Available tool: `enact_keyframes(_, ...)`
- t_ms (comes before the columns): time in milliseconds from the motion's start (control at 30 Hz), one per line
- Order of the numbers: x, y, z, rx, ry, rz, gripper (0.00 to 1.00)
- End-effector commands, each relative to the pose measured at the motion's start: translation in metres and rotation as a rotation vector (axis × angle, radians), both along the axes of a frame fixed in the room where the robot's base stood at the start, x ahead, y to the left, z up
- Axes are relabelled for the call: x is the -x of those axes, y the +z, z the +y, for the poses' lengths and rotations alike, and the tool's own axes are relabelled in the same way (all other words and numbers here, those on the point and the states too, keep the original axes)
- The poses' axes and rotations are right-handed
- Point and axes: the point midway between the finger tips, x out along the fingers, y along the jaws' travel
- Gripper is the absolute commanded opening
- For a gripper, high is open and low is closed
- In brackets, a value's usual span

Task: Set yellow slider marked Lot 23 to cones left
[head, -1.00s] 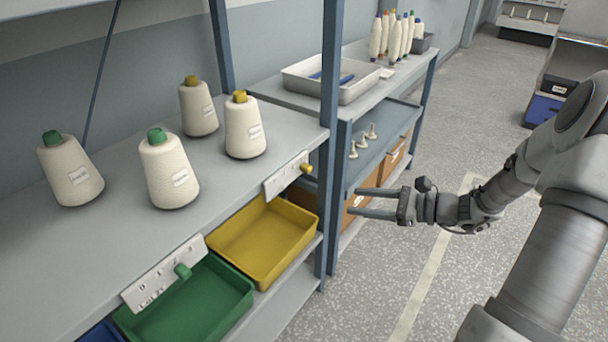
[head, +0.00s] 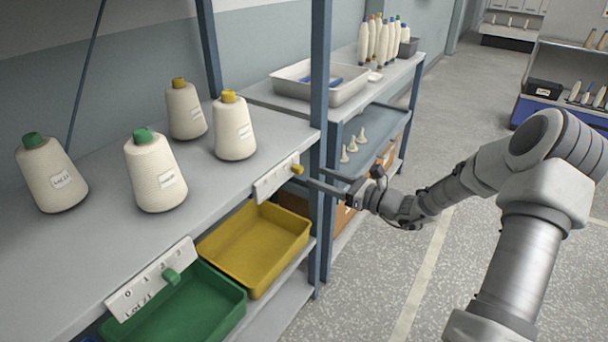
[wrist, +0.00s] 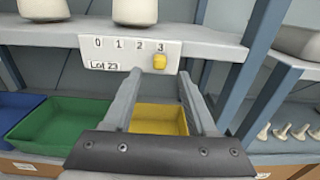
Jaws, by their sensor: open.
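The yellow slider (wrist: 159,62) sits under the 3 on a white plate (wrist: 112,50) printed 0, 1, 2, 3 and Lot 23. In the head view the slider (head: 297,169) is at the right end of its plate (head: 272,182) on the shelf edge. Two cream cones with yellow tops, one in front (head: 234,130) and one behind (head: 185,112), stand on the shelf above it. My gripper (wrist: 160,75) is open and empty, its fingers pointing at the plate, with the slider between their tips in the picture. In the head view my gripper (head: 311,184) is close to the slider; contact cannot be told.
A green slider (head: 170,276) on another plate and two green-topped cones (head: 155,175) are to the left. Yellow (head: 290,262) and green (head: 225,320) bins sit below. A blue shelf post (head: 319,120) stands just right of the yellow slider. Floor to the right is clear.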

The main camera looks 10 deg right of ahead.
Motion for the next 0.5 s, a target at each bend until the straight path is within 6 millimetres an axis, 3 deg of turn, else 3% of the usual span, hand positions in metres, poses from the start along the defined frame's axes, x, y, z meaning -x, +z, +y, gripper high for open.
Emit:
enact_keyframes(200, -0.027, -0.001, 0.028, 0.001, 0.002, -0.002, 0.57)
enact_keyframes(500, -0.040, 0.000, 0.041, 0.001, 0.000, 0.000, 0.57)
